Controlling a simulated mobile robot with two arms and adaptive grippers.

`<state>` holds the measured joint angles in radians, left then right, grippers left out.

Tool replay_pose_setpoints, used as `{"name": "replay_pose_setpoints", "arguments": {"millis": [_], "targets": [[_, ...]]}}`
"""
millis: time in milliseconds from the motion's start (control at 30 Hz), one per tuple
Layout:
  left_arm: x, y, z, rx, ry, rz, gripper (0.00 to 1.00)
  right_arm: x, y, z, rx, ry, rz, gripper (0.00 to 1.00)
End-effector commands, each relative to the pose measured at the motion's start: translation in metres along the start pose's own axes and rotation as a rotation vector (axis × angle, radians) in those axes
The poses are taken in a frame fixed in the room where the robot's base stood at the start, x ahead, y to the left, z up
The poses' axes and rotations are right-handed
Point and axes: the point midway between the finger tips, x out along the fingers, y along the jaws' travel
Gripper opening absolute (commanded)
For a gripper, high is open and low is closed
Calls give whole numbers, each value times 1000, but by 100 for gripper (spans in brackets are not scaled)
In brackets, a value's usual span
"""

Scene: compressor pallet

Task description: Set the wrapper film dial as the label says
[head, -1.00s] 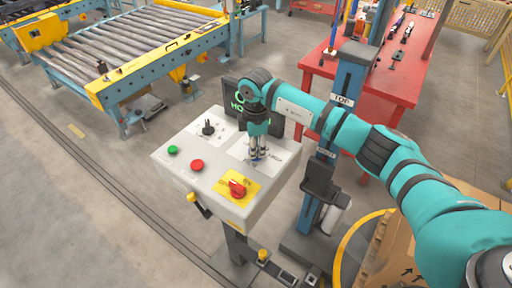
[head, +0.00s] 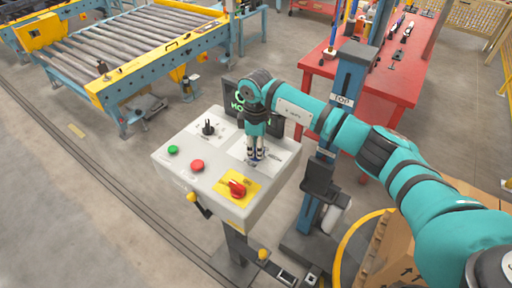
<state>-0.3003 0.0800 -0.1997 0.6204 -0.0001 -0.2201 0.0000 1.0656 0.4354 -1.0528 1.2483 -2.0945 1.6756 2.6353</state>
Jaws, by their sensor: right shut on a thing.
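A light grey control box (head: 166,170) stands on a post in the middle of the head view. My right gripper (head: 256,158) points down at the white plate (head: 236,151) on the box's right part. It is shut on the dial there, which its fingers mostly hide. A second black knob (head: 208,128) sits on another white plate at the back left of the box. The label's writing is too small to read. My left gripper is not in view.
The box also bears a green button (head: 173,150), a red button (head: 197,165) and a red rotary switch (head: 237,188) on a yellow plate. A dark screen (head: 232,98) stands behind it, partly hidden by my arm. A blue mast (head: 346,85) rises at right.

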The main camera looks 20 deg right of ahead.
Motion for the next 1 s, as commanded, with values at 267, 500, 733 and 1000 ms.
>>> {"name": "replay_pose_setpoints", "arguments": {"millis": [267, 500, 733, 1000], "targets": [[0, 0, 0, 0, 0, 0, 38, -1, 1, 0, 2, 1, 2, 38], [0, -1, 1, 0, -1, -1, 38, -2, 1, 0, 1, 1, 1, 38], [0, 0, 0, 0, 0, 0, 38, -35, 2, -1, 0, 4, 6, 38], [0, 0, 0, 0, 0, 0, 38, -92, 2, 0, 1, 3, 5, 38]]}}
